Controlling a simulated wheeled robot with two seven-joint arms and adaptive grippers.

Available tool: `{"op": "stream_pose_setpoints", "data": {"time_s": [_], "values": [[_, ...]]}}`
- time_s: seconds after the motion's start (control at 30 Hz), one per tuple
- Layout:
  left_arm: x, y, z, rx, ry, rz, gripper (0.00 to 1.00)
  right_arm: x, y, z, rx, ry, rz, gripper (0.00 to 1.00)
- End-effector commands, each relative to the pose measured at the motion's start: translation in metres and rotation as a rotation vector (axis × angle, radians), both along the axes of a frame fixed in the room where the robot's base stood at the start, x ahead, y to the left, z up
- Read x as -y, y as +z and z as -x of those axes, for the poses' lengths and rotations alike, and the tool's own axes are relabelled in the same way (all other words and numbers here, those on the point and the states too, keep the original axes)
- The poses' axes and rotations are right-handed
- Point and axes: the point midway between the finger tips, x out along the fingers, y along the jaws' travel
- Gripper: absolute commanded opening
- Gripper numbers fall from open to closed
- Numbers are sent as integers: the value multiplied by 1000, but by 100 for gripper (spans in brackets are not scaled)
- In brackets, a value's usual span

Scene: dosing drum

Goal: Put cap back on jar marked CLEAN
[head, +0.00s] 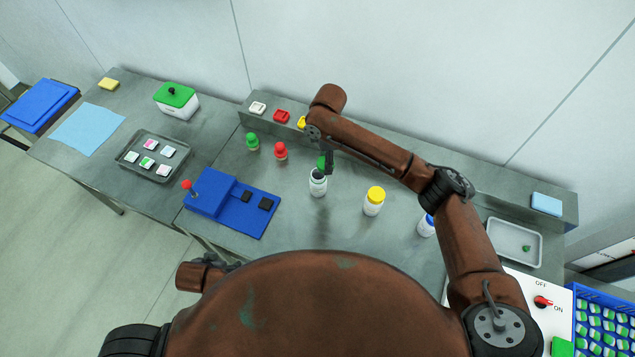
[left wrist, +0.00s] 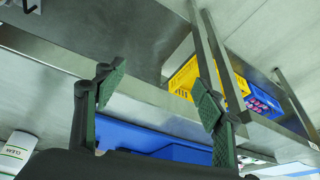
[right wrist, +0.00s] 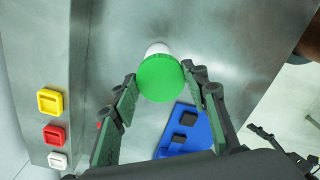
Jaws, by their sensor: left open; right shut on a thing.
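A green cap (right wrist: 160,80) is between the fingertips of my right gripper (head: 325,163), which is shut on it. In the head view the green cap (head: 321,162) is right above a white jar (head: 318,187) with a dark top. In the right wrist view a bit of white jar (right wrist: 157,49) shows behind the cap; I cannot tell whether they touch. The jar's label is too small to read in the head view. My left gripper (left wrist: 158,95) is open and empty, low by the bench's front.
A yellow-capped jar (head: 374,201) and a blue-capped jar (head: 427,226) stand right of the white jar. Green (head: 252,142) and red (head: 281,151) items stand behind left. A blue fixture (head: 228,205) lies left; a grey tray (head: 490,240) and switch box (head: 525,315) are right.

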Motion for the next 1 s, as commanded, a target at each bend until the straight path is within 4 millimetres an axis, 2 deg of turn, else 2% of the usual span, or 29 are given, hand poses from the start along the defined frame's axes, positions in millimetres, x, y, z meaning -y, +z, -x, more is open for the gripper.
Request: {"op": "stream_pose_setpoints", "data": {"time_s": [0.03,0.1,0.37,0.47,0.6,0.7,0.8,1.0], "values": [[4,20,-6,24,-15,4,63,-6,3,-1,-1,43,-1,31],[15,36,-19,61,-51,18,63,-11,4,-3,0,95,0,31],[77,60,-85,235,-229,96,63,-18,3,-5,0,170,0,31],[110,67,-115,317,-314,137,63,-19,3,-6,0,183,0,31],[168,81,-159,461,-462,219,63,-21,4,-6,1,203,0,31],[206,91,-183,560,-557,283,63,-23,4,-7,1,219,0,31],[230,100,-198,635,-619,332,63,-25,4,-7,1,232,-1,31],[247,107,-211,703,-663,379,63,-25,4,-7,1,244,0,31]]}}
